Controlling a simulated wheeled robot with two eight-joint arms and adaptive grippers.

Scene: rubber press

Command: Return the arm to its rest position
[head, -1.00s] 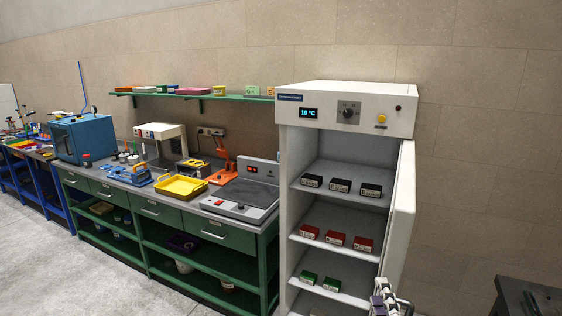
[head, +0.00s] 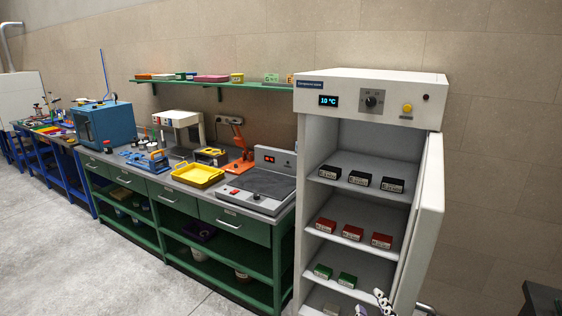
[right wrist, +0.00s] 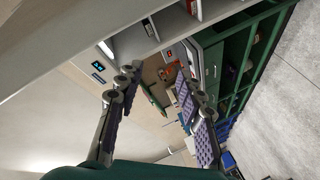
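My right gripper (head: 384,300) shows only in part at the bottom edge of the head view, in front of the open cabinet's lower shelves. In the right wrist view its two fingers (right wrist: 158,88) stand wide apart with nothing between them. My left gripper does not show in any view. The white cabinet (head: 362,88) stands open, its door (head: 424,215) swung out to the right. Its display reads 10 °C.
Black boxes (head: 360,178), red boxes (head: 352,232) and green boxes (head: 347,280) sit on the cabinet shelves. Left of it is a green bench (head: 232,224) with a yellow tray (head: 197,173) and a hot plate (head: 258,190). A dark table (head: 543,299) stands at lower right. Floor at left is clear.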

